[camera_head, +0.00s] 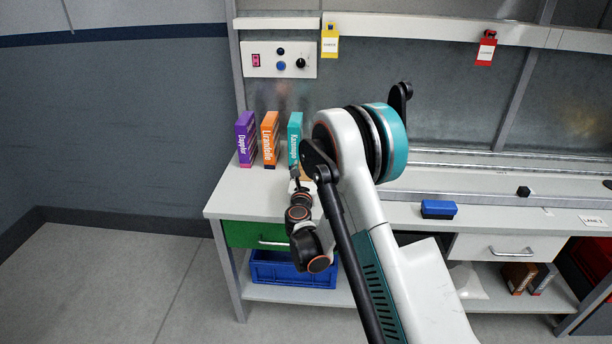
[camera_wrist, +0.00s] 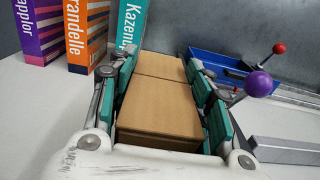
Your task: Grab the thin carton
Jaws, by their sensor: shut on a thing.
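A plain brown carton (camera_wrist: 158,108) lies between the finger pads of my gripper (camera_wrist: 160,75) in the wrist view, with a pad against each side. A tape-like seam crosses its top. In the head view only a sliver of it shows behind my arm, and my gripper (camera_head: 297,182) is low over the bench's left part. Three thin upright boxes stand behind it: a purple one (camera_head: 246,139), an orange one (camera_head: 269,139) and a teal one (camera_head: 294,138). The teal box is closest to the gripper and is partly hidden by a finger in the wrist view.
The bench top (camera_head: 228,197) is clear at the front left. A control box (camera_head: 278,59) hangs on the back panel. Levers with a red knob (camera_wrist: 279,48) and a purple knob (camera_wrist: 258,84) stand close to the right finger.

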